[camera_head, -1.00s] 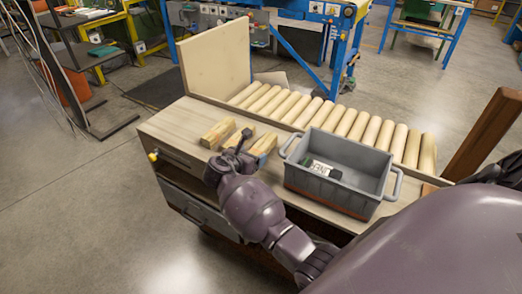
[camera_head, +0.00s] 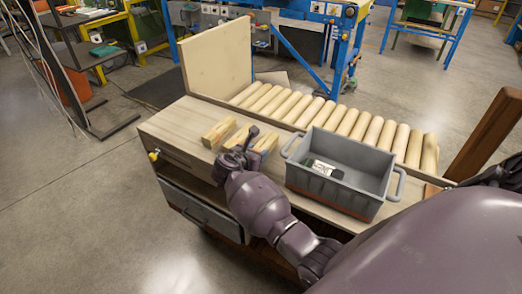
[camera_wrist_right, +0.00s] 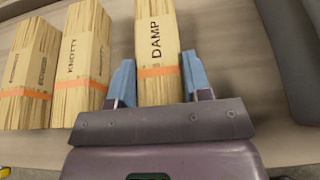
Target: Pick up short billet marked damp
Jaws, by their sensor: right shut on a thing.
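The short billet marked DAMP (camera_wrist_right: 158,35) is a pale wooden block with an orange band, the rightmost of three in the right wrist view. My right gripper (camera_wrist_right: 157,75) is shut on it, one blue-grey finger on each side. I cannot tell whether it is clear of the bench. The billet marked KNOTTY (camera_wrist_right: 82,55) is left of it, and another banded billet (camera_wrist_right: 28,70) with hard-to-read marking is further left. In the head view the right gripper (camera_head: 248,142) is at the right-hand billet (camera_head: 268,142), partly hiding it. My left gripper is not in view.
A grey tote (camera_head: 350,188) with a black-and-white item (camera_head: 325,169) inside stands right of the billets on the wooden bench (camera_head: 172,122). A roller conveyor (camera_head: 310,112) runs behind. An upright board (camera_head: 215,60) stands at the back left. The bench's left end is clear.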

